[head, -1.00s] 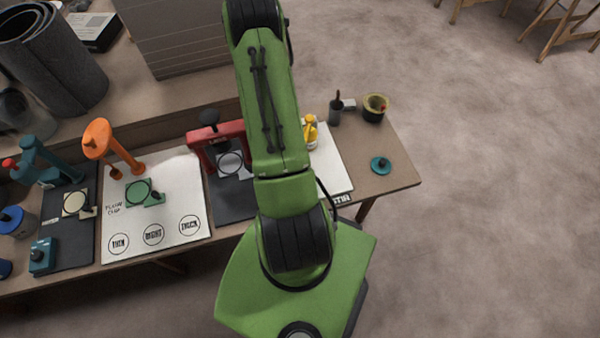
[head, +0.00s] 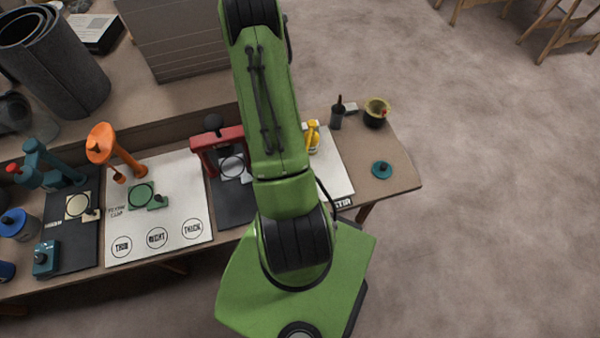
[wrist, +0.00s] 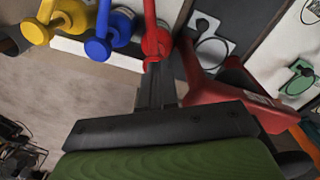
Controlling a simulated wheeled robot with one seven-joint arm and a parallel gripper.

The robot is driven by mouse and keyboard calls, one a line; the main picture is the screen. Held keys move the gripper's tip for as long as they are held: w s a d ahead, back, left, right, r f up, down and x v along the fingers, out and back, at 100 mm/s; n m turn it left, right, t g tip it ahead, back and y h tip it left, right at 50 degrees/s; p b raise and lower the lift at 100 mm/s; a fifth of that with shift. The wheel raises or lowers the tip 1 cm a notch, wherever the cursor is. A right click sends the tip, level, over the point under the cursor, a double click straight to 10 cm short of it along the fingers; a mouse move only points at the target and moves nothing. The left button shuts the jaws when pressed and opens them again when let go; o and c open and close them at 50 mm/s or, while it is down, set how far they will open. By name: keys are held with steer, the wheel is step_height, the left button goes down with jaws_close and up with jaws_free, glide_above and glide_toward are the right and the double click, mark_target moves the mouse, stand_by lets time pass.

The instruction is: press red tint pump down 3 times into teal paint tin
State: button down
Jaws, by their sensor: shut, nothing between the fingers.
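The red tint pump (wrist: 156,42) is at the top middle of the wrist view, its rounded head close to my fingertips. My gripper (wrist: 155,72) is shut and empty, its fingers pointing at the pump head. They overlap the head's lower edge in the picture; I cannot tell whether they touch it. In the head view my green arm hides the gripper and the red pump. I cannot make out a teal paint tin; a teal round lid-like piece with a knob (head: 381,170) lies at the bench's right end.
A blue pump (wrist: 110,32) and a yellow pump (wrist: 52,24) stand beside the red one. A red frame (wrist: 225,90) is close on the gripper's right; it also shows in the head view (head: 205,145). An orange stand (head: 122,155) is farther left. Open floor lies right of the bench.

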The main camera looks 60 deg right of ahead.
steer(key=r+p, duration=0.1)
steer(key=d+r+p, duration=0.1)
steer(key=r, duration=0.1)
steer(key=r+p, duration=0.1)
steer(key=r, duration=0.1)
steer(key=shift+w+d+p, duration=0.3)
steer(key=shift+w+p, duration=0.05)
steer(key=shift+w, duration=0.05)
steer(key=shift+a+r, duration=0.1)
steer(key=shift+r, duration=0.15)
steer(key=shift+s+a+f, duration=0.1)
steer(key=shift+s+a, duration=0.05)
